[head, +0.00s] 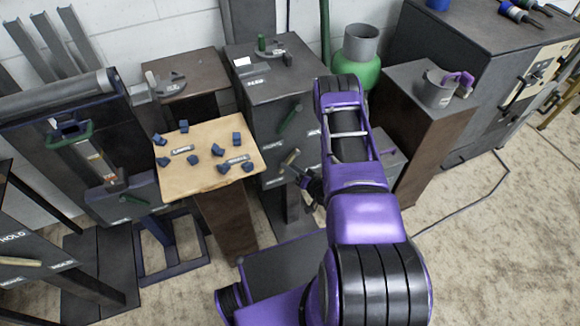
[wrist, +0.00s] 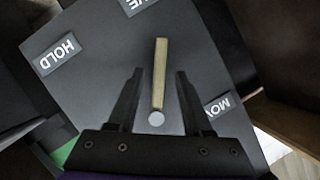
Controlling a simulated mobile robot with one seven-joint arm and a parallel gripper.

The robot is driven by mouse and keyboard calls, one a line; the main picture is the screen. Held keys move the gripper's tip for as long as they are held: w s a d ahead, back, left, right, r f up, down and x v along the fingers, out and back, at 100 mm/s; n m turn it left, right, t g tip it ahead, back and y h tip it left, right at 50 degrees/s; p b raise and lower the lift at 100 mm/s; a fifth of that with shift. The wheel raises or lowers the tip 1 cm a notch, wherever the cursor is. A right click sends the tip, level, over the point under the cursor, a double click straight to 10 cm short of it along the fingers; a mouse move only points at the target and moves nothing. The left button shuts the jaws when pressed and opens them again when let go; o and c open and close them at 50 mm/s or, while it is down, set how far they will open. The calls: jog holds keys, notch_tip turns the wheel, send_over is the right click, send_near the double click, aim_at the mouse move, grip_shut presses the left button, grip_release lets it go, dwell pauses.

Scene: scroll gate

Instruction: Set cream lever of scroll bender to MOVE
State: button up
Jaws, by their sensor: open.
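The cream lever (wrist: 160,72) is on a dark panel (wrist: 95,70). It runs from a pale round pivot up the wrist picture. Its free end lies between the HOLD label (wrist: 57,54) and the partly covered MOV... label (wrist: 218,104), below a cut-off label ending in "UE" (wrist: 137,4). My gripper (wrist: 159,74) is open, one finger on each side of the lever, with visible gaps. In the head view the cream lever (head: 291,158) is on the front of the dark cabinet (head: 262,90), and my gripper (head: 304,178) is just right of it.
A green lever (head: 291,120) is above the cream one. A wooden-topped stand (head: 208,160) with several blue blocks is at left. A brown pedestal (head: 425,125) with a grey mug (head: 437,92) is at right. The carpet (head: 490,230) at right is mostly open, with a cable on it.

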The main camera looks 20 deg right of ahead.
jog(key=p+v, duration=0.1)
jog(key=v, duration=1.5)
jog(key=shift+p, duration=0.35)
